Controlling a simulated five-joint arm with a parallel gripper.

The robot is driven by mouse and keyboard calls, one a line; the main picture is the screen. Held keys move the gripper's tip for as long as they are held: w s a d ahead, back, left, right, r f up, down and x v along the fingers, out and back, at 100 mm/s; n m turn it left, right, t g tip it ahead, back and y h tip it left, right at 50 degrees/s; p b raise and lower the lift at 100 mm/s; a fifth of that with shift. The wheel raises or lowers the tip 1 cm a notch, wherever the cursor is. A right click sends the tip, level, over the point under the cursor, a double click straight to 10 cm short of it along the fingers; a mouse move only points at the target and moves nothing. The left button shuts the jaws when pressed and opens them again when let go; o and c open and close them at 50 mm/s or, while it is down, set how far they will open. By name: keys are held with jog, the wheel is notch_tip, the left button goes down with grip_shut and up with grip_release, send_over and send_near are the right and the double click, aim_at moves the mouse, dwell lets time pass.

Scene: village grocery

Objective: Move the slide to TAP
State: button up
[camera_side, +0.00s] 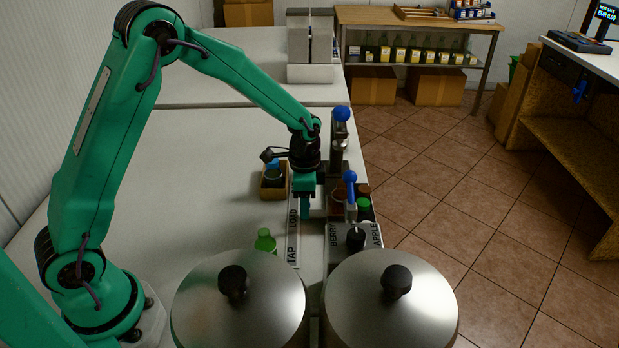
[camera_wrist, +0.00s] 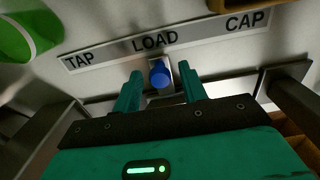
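The slide's blue knob (camera_wrist: 159,75) shows in the wrist view, at the LOAD word of a grey label strip (camera_wrist: 113,51). The strip reads TAP at the left, LOAD in the middle and CAP at the right. My gripper (camera_wrist: 160,73) is open, with one green finger on each side of the knob and a small gap visible at both sides. In the side view my gripper (camera_side: 305,208) points down at the strip (camera_side: 292,240); TAP and LOAD can be read there. The knob is hidden in that view.
Two lidded steel pots (camera_side: 238,300) (camera_side: 391,300) stand in front. A blue-handled lever (camera_side: 351,188) stands beside BERRY and APPLE labels, and a blue-knobbed post (camera_side: 340,114) behind. A green-capped bottle (camera_side: 265,240) and a wooden crate (camera_side: 273,191) are close by. The left counter is clear.

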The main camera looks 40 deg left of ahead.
jog(key=c, duration=0.6)
jog(key=shift+s+d, duration=4)
jog(key=shift+d, duration=0.1)
jog(key=o, duration=0.8)
jog(key=shift+c, duration=0.2)
jog(key=shift+r, duration=0.15)
notch_tip(320, 180, up, 7)
